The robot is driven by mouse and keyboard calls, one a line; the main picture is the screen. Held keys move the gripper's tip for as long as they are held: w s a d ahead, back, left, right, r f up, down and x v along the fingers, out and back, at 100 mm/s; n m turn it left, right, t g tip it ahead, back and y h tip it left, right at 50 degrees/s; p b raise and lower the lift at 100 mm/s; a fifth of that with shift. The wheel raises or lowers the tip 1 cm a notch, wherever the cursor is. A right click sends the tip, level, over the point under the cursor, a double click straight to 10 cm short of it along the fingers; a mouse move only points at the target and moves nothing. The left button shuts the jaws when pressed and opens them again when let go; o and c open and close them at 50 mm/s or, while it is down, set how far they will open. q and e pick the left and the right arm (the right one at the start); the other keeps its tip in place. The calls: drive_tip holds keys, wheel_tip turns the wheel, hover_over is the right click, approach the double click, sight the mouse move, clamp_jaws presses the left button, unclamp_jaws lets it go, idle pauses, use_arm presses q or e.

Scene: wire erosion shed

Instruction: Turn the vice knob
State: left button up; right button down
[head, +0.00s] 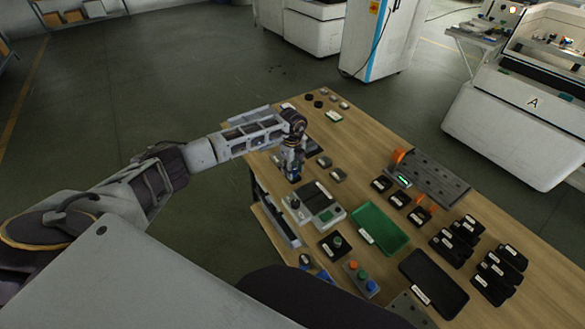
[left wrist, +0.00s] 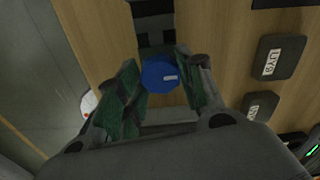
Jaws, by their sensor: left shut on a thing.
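The blue vice knob (left wrist: 160,75) has a small white mark on its top and shows in the left wrist view. My left gripper (left wrist: 159,88) has its green-padded fingers on either side of the knob and is shut on it. In the head view my left gripper (head: 292,172) points down at the left edge of the wooden table, and the arm and fingers mostly hide the knob there. Dark and grey vice parts (left wrist: 153,22) show just beyond the knob in the left wrist view. My right gripper is not in view.
On the wooden table (head: 355,130), a grey boxy device (head: 316,200), a green tray (head: 380,230) and several black labelled blocks stand to the right of my left gripper. Two dark labelled blocks, one of them here (left wrist: 276,57), lie right of the knob in the left wrist view.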

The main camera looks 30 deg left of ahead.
sight(293, 170)
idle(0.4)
use_arm(q)
drive_tip(key=o, duration=1)
drive_tip(key=shift+r, duration=6.05)
